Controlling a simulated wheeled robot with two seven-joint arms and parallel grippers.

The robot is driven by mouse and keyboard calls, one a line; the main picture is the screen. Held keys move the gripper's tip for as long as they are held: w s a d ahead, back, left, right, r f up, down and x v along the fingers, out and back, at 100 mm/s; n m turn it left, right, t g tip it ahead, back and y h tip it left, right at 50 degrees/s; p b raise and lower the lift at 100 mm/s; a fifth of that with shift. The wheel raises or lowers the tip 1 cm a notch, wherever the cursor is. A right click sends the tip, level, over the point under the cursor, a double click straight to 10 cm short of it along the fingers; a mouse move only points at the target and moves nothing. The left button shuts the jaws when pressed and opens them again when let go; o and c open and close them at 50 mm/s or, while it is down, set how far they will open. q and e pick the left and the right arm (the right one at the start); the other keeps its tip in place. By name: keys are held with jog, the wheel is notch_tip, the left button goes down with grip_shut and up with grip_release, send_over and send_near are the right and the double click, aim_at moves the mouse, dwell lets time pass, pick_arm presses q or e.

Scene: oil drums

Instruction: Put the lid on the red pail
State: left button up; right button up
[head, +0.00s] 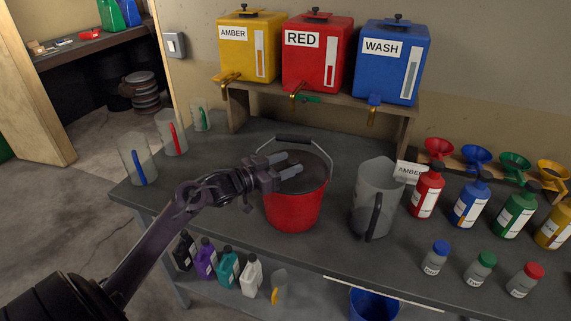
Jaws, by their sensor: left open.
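The gripper and wrist cover part of the pail's rim. The pail's top looks dark; I cannot tell whether this is its inside or a lid. I see no separate lid elsewhere. My right gripper is not in view.
Yellow, red (318,75) and blue tanks with taps sit on a shelf behind. Clear measuring jugs stand at the left edge; bottles and funnels fill the right. The bench (240,150) behind the pail is mostly clear.

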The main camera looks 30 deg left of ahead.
pick_arm(q)
jog(key=shift+s+a+f, duration=0.15)
jog(key=shift+s+a, duration=0.05)
jog(key=shift+s, duration=0.3)
jog(key=b+v, duration=0.2)
jog(key=v, duration=0.3)
jog(key=shift+s+a, duration=0.1)
jog(key=shift+s, duration=0.1)
jog(key=shift+s+a+r, duration=0.2)
jog(key=shift+s+r, duration=0.05)
jog(key=shift+s, duration=0.35)
jog(key=shift+f, duration=0.1)
